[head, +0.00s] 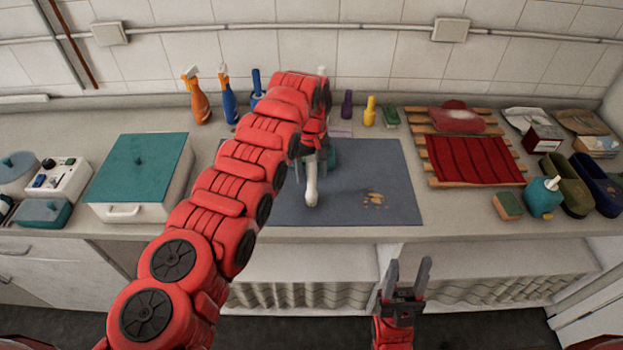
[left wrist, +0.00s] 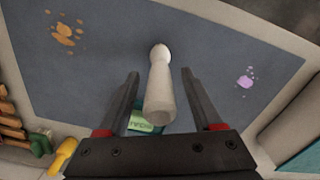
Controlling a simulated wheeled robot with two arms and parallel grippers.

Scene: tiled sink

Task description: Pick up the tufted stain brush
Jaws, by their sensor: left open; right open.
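A pale, long-handled object (head: 311,188), which looks like the stain brush, is over the grey-blue mat (head: 400,170). Its bristles are not visible. In the left wrist view its white handle (left wrist: 160,85) lies between the two dark fingers of my left gripper (left wrist: 160,76), with room on both sides. That gripper is open. In the head view my left gripper (head: 316,155) is over the mat, partly hidden by my red arm. My right gripper (head: 408,268) is open and empty, in front of the counter's edge.
The mat has a brown stain (head: 375,200) and a purple stain (left wrist: 245,78). A teal-lidded box (head: 140,165) stands left. A red cloth (head: 475,158) on a wooden rack, a sponge (head: 507,205) and a teal bottle (head: 543,197) are right. Spray bottles (head: 198,100) line the back.

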